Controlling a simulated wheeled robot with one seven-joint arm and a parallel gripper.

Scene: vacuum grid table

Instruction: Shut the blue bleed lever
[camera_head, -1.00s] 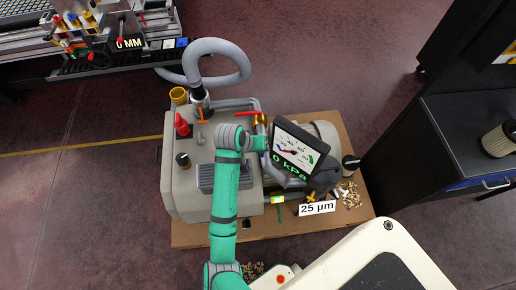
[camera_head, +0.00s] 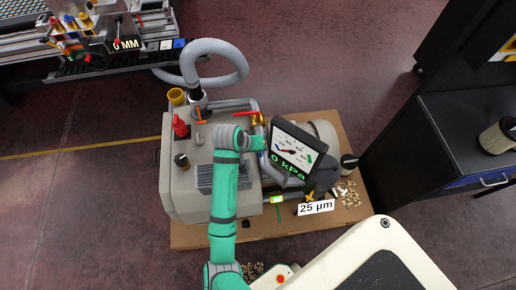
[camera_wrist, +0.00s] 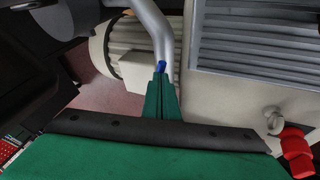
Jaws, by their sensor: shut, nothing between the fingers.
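A small blue piece, which looks like part of the blue bleed lever (camera_wrist: 161,66), shows in the wrist view just beyond my fingertips, in front of a grey pipe. Most of the lever is hidden by the fingers, and I cannot tell its angle or whether they touch it. My gripper (camera_wrist: 161,82) is shut and empty, its green fingers together. In the head view my arm reaches over the pump, and the fingers and the blue lever are hidden behind the tilted gauge panel (camera_head: 297,150), which reads 0 kPa.
The beige pump (camera_head: 181,205) stands on a brown board (camera_head: 205,238). A red-handled valve (camera_head: 247,114), an orange lever (camera_head: 200,121) and a red knob (camera_head: 180,126) are close by. A ribbed motor (camera_wrist: 126,45) and a grey pipe (camera_wrist: 156,25) are close to the fingers.

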